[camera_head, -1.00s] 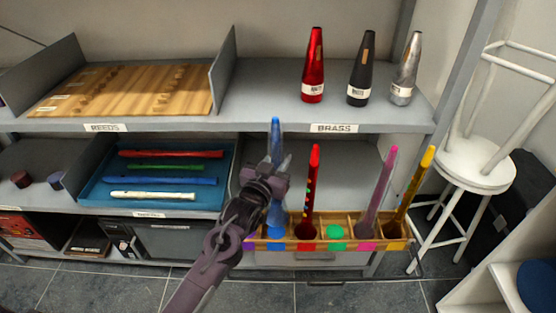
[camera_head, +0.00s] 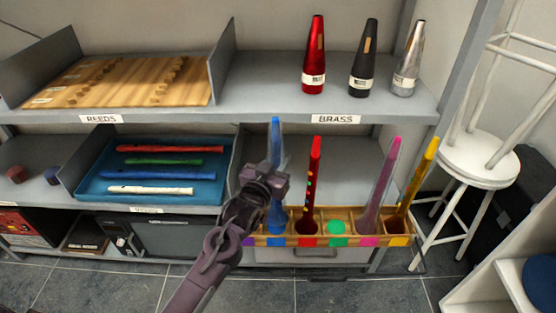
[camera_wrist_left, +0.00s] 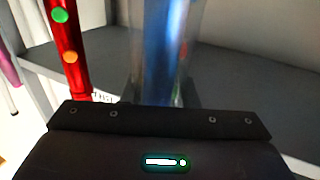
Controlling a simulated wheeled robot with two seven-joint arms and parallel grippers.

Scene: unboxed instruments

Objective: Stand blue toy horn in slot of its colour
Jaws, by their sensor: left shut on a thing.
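The blue toy horn (camera_head: 276,140) is upright, narrow end up. Its wide lower end is at the blue-marked slot of the wooden rack (camera_head: 322,241); I cannot tell whether it rests on the slot's floor. My left gripper (camera_head: 275,188) is shut around the horn's middle. In the left wrist view the blue horn (camera_wrist_left: 158,50) stands between the fingers, blurred. The blue marker (camera_head: 277,241) is on the rack's front, below the horn. My right gripper is not in view.
A red horn (camera_head: 315,175) stands close right of the blue one. A pink horn (camera_head: 384,185) and a yellow horn (camera_head: 419,180) lean in slots further right. The green-marked slot holds a green round piece (camera_head: 337,227). The upper shelf (camera_head: 270,98) overhangs behind.

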